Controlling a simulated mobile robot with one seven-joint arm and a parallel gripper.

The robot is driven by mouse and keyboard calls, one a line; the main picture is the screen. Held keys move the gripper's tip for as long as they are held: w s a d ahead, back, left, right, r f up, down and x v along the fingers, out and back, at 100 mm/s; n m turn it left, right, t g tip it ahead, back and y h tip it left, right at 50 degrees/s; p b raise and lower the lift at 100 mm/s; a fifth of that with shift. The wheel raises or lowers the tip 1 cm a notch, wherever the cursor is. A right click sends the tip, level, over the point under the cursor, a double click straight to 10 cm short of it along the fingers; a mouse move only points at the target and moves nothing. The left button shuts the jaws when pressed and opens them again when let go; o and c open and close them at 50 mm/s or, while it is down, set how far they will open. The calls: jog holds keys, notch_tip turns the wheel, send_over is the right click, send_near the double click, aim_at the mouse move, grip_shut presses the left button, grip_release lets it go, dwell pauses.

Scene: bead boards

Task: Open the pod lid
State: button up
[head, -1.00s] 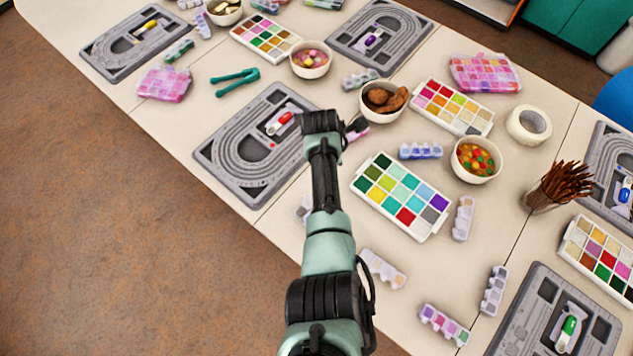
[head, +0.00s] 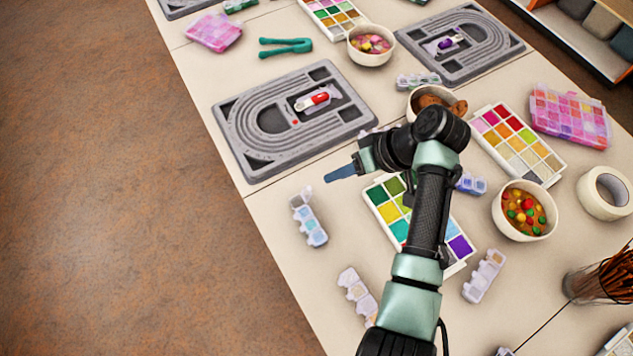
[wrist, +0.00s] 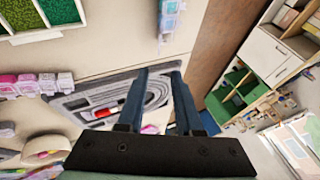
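Several small translucent pods with lidded compartments lie on the table; I cannot tell which one the task means. One with blue contents (head: 309,220) lies near the table's left edge, below the board; a flap at its upper end seems raised. A paler pod (head: 358,295) lies nearer me, partly hidden by my arm. Another pod (head: 485,276) lies right of my arm. My gripper (head: 328,178) points left above the table, between the board and the blue-filled pod, apart from both. Its blue fingers (wrist: 158,70) are apart and empty in the wrist view, where a pod (wrist: 171,18) shows beyond them.
A grey bead board (head: 238,130) with a red-and-white piece lies up left of my gripper. A color tray (head: 460,265) is partly under my arm. Bowls, including one with colorful beads (head: 525,212), and a tape roll (head: 603,192) stand right. Table is bare around the blue-filled pod.

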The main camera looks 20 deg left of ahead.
send_near(307, 194)
jog(key=x, duration=0.3)
jog(key=w+x, duration=0.1)
jog(key=x, duration=0.1)
jog(key=shift+a+f, duration=0.1)
jog(key=shift+a, duration=0.35)
jog(key=shift+c, duration=0.2)
grip_shut()
dwell(0.7)
